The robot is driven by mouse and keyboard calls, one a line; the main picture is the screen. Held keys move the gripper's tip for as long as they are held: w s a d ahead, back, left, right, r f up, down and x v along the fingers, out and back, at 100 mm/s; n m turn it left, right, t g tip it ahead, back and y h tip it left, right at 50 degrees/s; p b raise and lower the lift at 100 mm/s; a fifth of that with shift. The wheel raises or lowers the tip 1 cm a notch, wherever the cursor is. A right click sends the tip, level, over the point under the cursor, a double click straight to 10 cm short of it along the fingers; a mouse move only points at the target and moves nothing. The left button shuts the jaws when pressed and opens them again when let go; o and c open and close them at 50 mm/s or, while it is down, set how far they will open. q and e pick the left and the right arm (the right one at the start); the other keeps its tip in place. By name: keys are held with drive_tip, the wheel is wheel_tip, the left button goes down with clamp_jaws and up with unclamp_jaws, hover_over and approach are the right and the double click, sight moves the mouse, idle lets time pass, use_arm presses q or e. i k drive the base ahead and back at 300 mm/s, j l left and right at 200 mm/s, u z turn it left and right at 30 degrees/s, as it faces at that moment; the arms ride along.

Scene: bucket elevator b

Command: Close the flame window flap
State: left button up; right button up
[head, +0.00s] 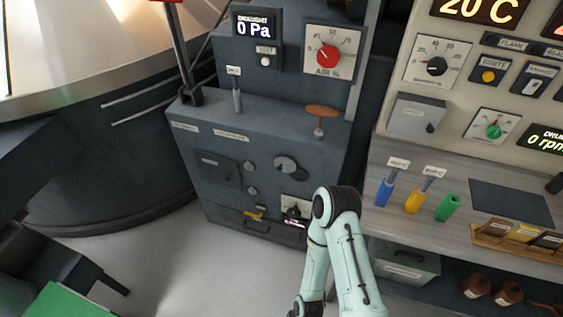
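The flame window flap cannot be named for certain, as labels are too small to read. A round grey disc (285,166) with a dark part at its lower right sits on the front of the dark grey burner cabinet (270,130). A dark square door (217,168) with a small label lies left of it and looks flat against the cabinet front. One of my mint-green arms rises from the bottom centre, its bent joint in front of the cabinet's lower right. No gripper fingers show clearly; neither gripper is in view.
A grey workbench (385,222) at right carries blue, yellow and green handled tools (415,199). A control panel (480,80) stands above it. A wooden-handled lever (321,117) stands on the cabinet top. A large drum (110,170) fills the left. Floor before the cabinet is clear.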

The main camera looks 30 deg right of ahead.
sight(283, 164)
drive_tip(key=z, duration=1.3)
